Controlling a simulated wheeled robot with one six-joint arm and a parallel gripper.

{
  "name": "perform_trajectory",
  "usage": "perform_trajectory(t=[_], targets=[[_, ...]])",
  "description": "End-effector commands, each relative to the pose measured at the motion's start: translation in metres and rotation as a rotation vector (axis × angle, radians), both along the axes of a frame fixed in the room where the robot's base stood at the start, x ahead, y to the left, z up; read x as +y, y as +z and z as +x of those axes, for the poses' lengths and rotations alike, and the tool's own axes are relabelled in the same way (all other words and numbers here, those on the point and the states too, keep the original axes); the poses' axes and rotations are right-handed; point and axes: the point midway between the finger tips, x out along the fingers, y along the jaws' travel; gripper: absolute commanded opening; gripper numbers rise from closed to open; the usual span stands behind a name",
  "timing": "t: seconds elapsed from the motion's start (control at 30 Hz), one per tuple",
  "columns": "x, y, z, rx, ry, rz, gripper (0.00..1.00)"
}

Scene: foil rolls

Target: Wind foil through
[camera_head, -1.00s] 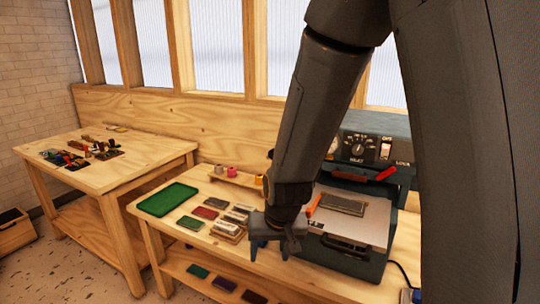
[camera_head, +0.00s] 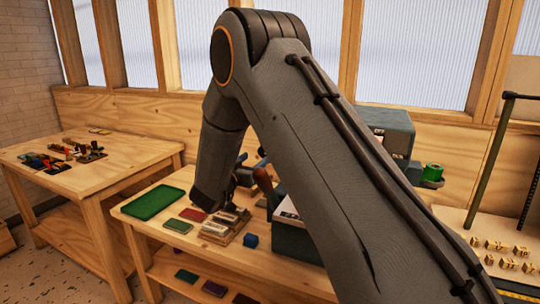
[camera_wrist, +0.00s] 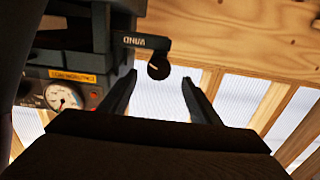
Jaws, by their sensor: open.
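The foil machine (camera_head: 385,125) is a dark blue-grey press on the workbench, mostly hidden behind my arm in the head view. A green foil roll (camera_head: 432,174) shows at its right side. In the wrist view, the machine's body (camera_wrist: 75,35) carries a round dial gauge (camera_wrist: 63,97). A black crank lever (camera_wrist: 145,41) with WIND lettering ends in a round dark knob (camera_wrist: 158,67). My gripper (camera_wrist: 159,79) is open and empty. The knob appears between the two fingertips; I cannot tell its depth from them. My fingertips are not clear in the head view.
A side table (camera_head: 125,160) with small tools stands left. At right are a board with small brass pieces (camera_head: 500,250) and an upright dark frame (camera_head: 488,165).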

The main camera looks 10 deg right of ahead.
Motion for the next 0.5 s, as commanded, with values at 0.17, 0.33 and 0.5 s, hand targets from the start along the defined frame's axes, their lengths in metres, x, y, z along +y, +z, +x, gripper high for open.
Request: perform_trajectory(t=[0.17,0.33,0.5], targets=[[-0.011,0.003,0.011,-0.007,-0.014,-0.006,0.57],[-0.027,0.003,0.032,-0.005,-0.013,-0.006,0.57],[-0.040,0.003,0.051,-0.005,-0.012,-0.005,0.57]])
